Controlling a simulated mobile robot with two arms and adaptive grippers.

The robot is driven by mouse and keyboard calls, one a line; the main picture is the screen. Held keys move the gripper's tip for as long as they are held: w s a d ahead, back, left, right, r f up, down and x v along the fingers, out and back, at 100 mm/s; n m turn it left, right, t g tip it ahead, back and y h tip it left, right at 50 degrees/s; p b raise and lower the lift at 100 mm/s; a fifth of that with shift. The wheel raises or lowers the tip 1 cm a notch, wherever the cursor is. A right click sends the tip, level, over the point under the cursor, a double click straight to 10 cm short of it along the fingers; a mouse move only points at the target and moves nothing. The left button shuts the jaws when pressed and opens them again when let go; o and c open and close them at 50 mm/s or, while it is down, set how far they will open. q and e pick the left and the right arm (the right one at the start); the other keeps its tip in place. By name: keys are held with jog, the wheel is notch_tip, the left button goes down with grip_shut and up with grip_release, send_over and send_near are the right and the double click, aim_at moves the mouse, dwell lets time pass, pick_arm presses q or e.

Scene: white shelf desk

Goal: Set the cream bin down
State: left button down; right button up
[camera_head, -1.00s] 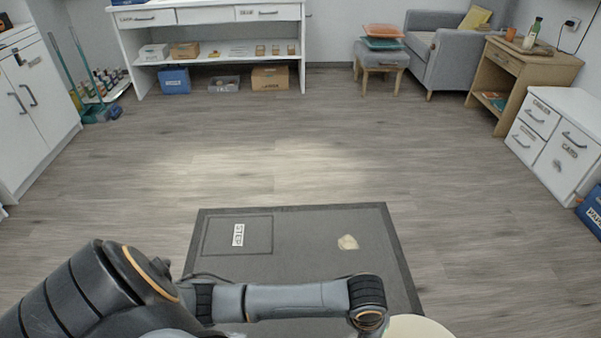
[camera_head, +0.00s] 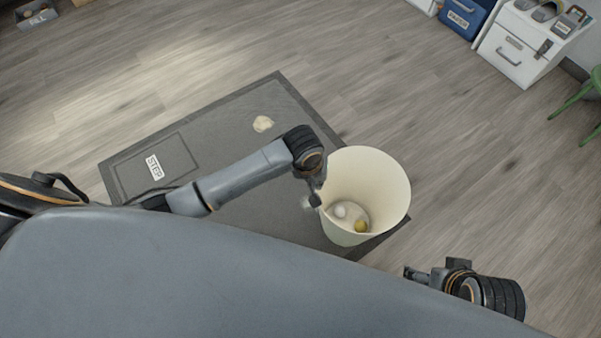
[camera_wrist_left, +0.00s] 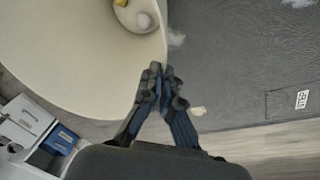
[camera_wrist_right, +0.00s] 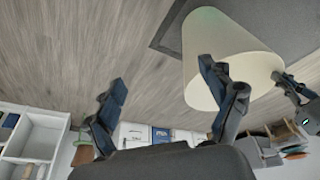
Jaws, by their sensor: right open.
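The cream bin (camera_head: 385,175) is at the right part of the dark mat (camera_head: 225,150) in the head view, with a white and a yellow round thing inside. My left gripper (camera_head: 316,197) is shut on its rim. The left wrist view shows the fingers (camera_wrist_left: 161,72) closed at the edge of the bin (camera_wrist_left: 60,55). My right gripper (camera_head: 412,273) is open and empty, apart from the bin. In the right wrist view its fingers (camera_wrist_right: 165,78) are spread, with the bin (camera_wrist_right: 215,50) behind one. Whether the bin's bottom touches the mat cannot be told.
A crumpled pale scrap (camera_head: 263,123) lies on the mat, and a STEP label (camera_head: 154,166) is at its left. A white cabinet (camera_head: 510,55), a blue bin (camera_head: 462,15) and a green stool (camera_head: 580,105) stand at the upper right. The wooden floor between is clear.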

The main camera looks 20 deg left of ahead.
jog(key=w+a+r+t+y+b, duration=0.1)
jog(key=w+a+r+t+b, duration=0.15)
jog(key=w+t, duration=0.4)
pick_arm(q)
jog(key=w+a+f+b, duration=0.2)
jog(key=w+a+f, duration=0.3)
jog(key=f, duration=0.5)
jog(key=shift+a+b, duration=0.2)
jog(key=shift+b, duration=0.15)
pick_arm(e)
jog(key=w+a+r+t+y, duration=0.3)
jog(key=w+r+t, duration=0.5)
jog(key=r, duration=0.5)
jog(key=shift+w+a+r+n, duration=0.35)
jog(key=shift+w+a, duration=0.35)
jog(key=shift+w, duration=0.45)
pick_arm(q)
jog(key=shift+w+f, duration=0.1)
pick_arm(e)
jog(key=shift+f, duration=0.1)
pick_arm(q)
jog(key=c, duration=2)
grip_release()
jog(key=shift+f, duration=0.1)
jog(key=shift+c, duration=0.2)
jog(key=o, duration=0.5)
